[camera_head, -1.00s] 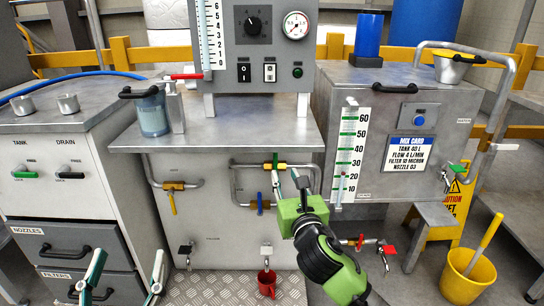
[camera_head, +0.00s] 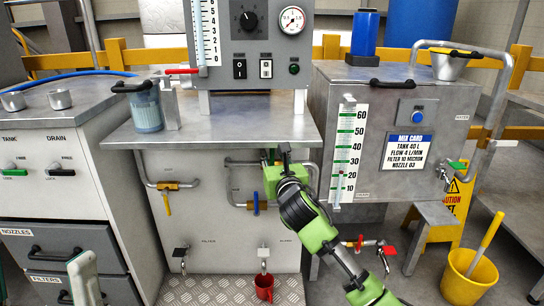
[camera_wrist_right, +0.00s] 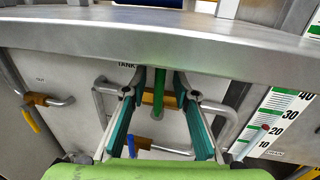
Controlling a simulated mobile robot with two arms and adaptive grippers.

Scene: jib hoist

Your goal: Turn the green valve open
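The green valve handle (camera_wrist_right: 159,88) stands vertical in front of a brass fitting on a grey pipe, just below the metal counter's edge. It shows in the right wrist view, by a TANK label. My right gripper (camera_wrist_right: 160,82) is open, with one teal-lined finger on each side of the handle. I see no clear contact. In the head view my right gripper (camera_head: 279,150) covers most of this valve. My left gripper (camera_head: 84,277) shows only in part at the lower left, away from the valve; its opening is hidden.
A blue-handled valve (camera_head: 256,204) sits below the green one. A yellow-handled valve (camera_head: 167,198) is to its left. The counter (camera_head: 215,132) overhangs just above. A red cup (camera_head: 264,287) stands below, and the tank cabinet (camera_head: 342,92) is to the right.

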